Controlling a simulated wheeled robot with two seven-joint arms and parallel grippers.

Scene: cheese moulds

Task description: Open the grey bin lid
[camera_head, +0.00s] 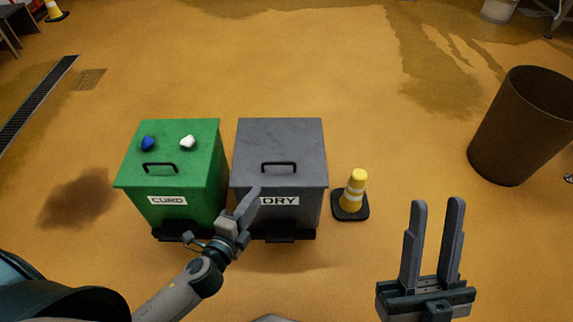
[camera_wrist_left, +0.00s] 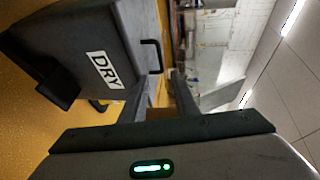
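The grey bin (camera_head: 281,205) is labelled DRY, and its lid (camera_head: 280,138) is closed. A black bar handle (camera_head: 279,164) stands on the lid near its front edge. My left gripper (camera_head: 254,194) is in front of the bin, its fingertips just below and left of the handle. In the left wrist view the fingers (camera_wrist_left: 160,82) are apart with nothing between them; the handle (camera_wrist_left: 158,57) shows just beyond the fingertips, and the DRY label (camera_wrist_left: 104,70) is to the left. My right gripper (camera_head: 434,205) is open and empty at the lower right, away from the bin.
A green bin (camera_head: 190,205) labelled CURD stands close on the left, with a blue lump (camera_head: 148,143) and a white lump (camera_head: 188,142) on its lid. A yellow cone (camera_head: 355,190) stands right of the grey bin. A brown barrel (camera_head: 515,130) is further right.

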